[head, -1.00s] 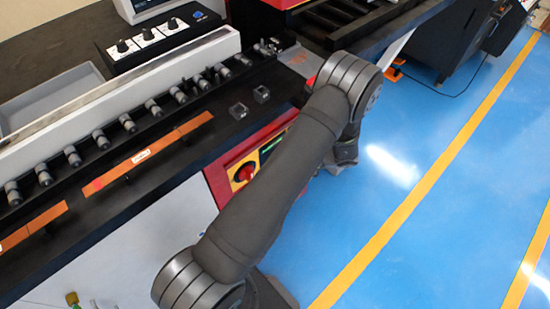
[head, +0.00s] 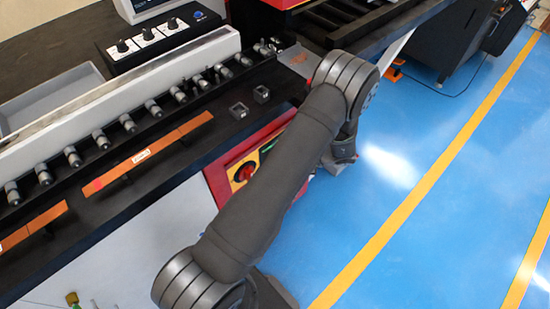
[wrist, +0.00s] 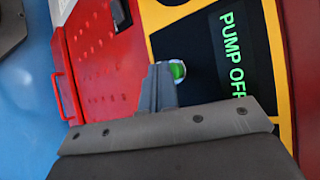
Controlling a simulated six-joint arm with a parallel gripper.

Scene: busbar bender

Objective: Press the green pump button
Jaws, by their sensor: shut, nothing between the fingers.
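The green pump button (wrist: 178,70) shows in the wrist view, on a black panel with a yellow border. The panel's display (wrist: 232,50) reads "PUMP OFF" in green letters. My gripper (wrist: 163,72) is shut and empty. Its fingertips are right at the button and cover part of its left side; I cannot tell if they touch it. The red and yellow control panel (head: 222,184) shows partly to the left of my arm.
A red knob (head: 245,171) on a yellow plate sits on the same panel. Above it, the black bench (head: 190,152) holds copper-coloured bars (head: 140,160) and a row of grey rollers. A red vented cover (wrist: 100,55) lies beside the panel. Blue floor is open at right.

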